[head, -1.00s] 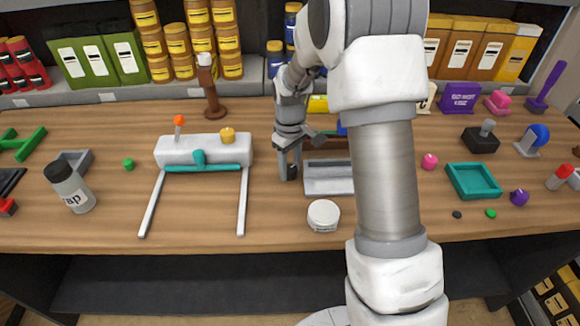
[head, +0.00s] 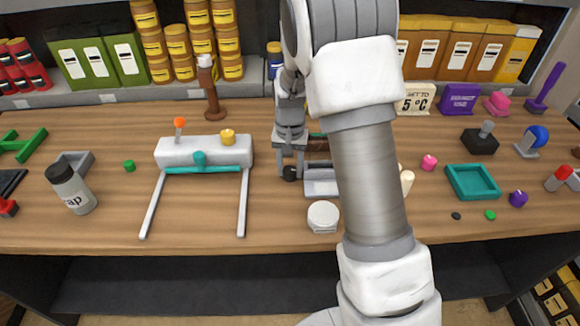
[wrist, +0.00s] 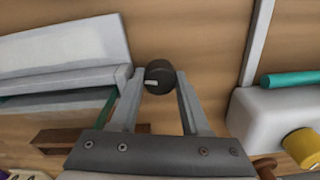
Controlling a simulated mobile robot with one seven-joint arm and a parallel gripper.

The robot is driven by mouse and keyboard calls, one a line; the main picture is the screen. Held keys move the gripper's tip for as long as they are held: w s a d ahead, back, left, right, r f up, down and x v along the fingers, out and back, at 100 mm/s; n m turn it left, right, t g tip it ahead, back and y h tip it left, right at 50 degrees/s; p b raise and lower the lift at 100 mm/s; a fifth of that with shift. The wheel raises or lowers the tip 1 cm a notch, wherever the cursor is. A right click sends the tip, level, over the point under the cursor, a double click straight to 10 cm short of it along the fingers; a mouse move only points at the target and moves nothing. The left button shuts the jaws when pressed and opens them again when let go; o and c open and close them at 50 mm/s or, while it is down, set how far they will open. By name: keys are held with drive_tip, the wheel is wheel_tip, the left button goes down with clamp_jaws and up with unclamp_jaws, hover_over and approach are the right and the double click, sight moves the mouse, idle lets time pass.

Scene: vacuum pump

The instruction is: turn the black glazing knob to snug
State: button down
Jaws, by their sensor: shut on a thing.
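The black glazing knob (head: 289,173) shows low beside the left end of a pale grey panel-like device (head: 322,188). In the wrist view the black knob (wrist: 160,74) is a short dark cylinder with a small white mark on it. My gripper (head: 292,168) points down over the knob. In the wrist view my gripper's fingers (wrist: 157,88) stand on both sides of the knob and are shut on it. The grey device (wrist: 65,45) lies to the left of the fingers there. My arm hides the device's right part in the head view.
A white pump-like unit (head: 204,152) with two legs, a teal bar and a yellow knob stands left of my gripper. A white round jar (head: 323,216) sits in front of the device. A labelled bottle (head: 71,188) stands at left. A teal tray (head: 473,181) lies at right.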

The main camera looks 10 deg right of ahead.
sight(290, 170)
drive_tip(key=m+p, duration=0.1)
drive_tip(key=m, duration=0.4)
drive_tip(key=shift+r+m, duration=0.15)
drive_tip(key=shift+m, duration=0.15)
drive_tip(key=shift+m+p, duration=0.8)
drive_tip(key=shift+m, duration=1)
drive_tip(key=shift+c, duration=1.9)
unclamp_jaws()
wheel_tip(290, 170, up, 17)
drive_tip(key=p, duration=0.1)
drive_tip(key=shift+r, duration=0.2)
